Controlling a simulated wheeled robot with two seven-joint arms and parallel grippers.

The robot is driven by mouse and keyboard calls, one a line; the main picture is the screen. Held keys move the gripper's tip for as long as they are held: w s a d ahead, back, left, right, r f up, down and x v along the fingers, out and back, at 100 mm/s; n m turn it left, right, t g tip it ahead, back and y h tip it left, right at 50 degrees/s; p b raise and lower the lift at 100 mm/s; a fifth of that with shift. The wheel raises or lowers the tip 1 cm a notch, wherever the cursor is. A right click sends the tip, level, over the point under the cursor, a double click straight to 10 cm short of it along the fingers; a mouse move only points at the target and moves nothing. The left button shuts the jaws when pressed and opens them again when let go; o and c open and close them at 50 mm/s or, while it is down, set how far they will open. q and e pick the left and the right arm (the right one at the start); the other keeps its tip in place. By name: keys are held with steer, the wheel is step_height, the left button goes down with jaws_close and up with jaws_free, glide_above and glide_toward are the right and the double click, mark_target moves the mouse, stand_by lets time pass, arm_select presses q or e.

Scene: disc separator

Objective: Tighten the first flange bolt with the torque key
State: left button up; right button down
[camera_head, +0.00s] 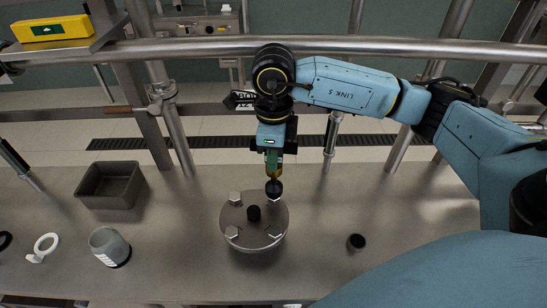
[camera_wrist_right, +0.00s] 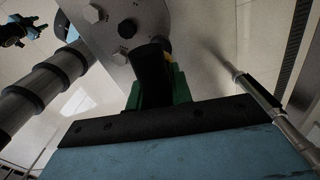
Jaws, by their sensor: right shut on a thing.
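My right gripper (camera_head: 272,158) points down over the back right of the round metal flange (camera_head: 254,243). It is shut on the torque key (camera_head: 273,187), a dark tool whose black lower end is at the flange's back right edge. The right wrist view shows the key (camera_wrist_right: 152,70) between green fingers (camera_wrist_right: 157,88). Hex bolts show at the flange's back left (camera_head: 235,198), front left (camera_head: 231,232) and front right (camera_head: 275,233). The key hides the back right spot, so I cannot tell whether it touches a bolt. A black knob (camera_head: 254,213) is at the centre.
A small black cap (camera_head: 356,242) lies right of the flange. Metal rails (camera_head: 350,45) and posts stand behind. The table's right is mostly clear.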

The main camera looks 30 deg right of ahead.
stand_by(0.4)
steer(key=shift+f+b, duration=0.85)
steer(key=shift+f+b, duration=0.55)
steer(key=shift+b, duration=0.1)
